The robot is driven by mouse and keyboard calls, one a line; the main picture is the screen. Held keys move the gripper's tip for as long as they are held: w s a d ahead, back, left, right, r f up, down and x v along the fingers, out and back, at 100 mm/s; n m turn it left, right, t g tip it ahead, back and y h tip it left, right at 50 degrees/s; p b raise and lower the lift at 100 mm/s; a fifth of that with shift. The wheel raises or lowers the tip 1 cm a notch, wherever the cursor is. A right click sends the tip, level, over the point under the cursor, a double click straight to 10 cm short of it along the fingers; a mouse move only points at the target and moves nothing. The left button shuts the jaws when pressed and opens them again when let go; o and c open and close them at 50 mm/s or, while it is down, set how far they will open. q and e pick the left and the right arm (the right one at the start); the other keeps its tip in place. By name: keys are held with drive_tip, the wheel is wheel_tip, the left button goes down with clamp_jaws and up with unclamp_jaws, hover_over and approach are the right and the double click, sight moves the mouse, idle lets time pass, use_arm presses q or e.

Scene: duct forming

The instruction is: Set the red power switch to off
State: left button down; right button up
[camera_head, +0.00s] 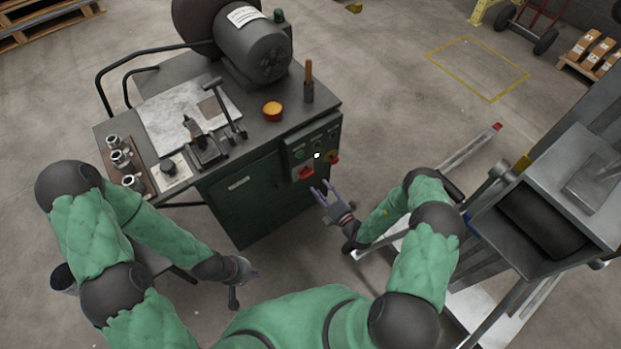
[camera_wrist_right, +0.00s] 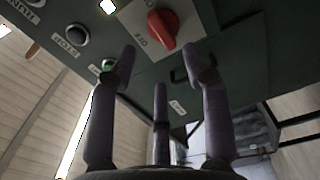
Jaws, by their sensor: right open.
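The red power switch (camera_head: 304,173) is a red knob on a pale plate on the front panel of the green machine. In the right wrist view the red knob (camera_wrist_right: 161,30) sits tilted on its plate, with an OFF label beside it. My right gripper (camera_head: 324,192) is open and empty, just below and to the right of the switch. In the right wrist view its spread fingers (camera_wrist_right: 160,75) point at the panel below the knob, apart from it. My left gripper (camera_head: 243,272) hangs low in front of the cabinet, away from the switch; its finger state is unclear.
Push buttons (camera_wrist_right: 75,34) with STOP and RUN labels sit beside the switch. A red and yellow control (camera_head: 333,158) is at the panel's right end. The machine top (camera_head: 262,135) carries tools and an orange dome button (camera_head: 273,111). A grey metal stand (camera_head: 560,205) is at the right.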

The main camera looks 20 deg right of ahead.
sight(308, 176)
drive_tip(key=b+x, duration=0.2)
drive_tip(key=x, duration=0.5)
drive_tip(key=shift+w, duration=0.1)
clamp_jaws()
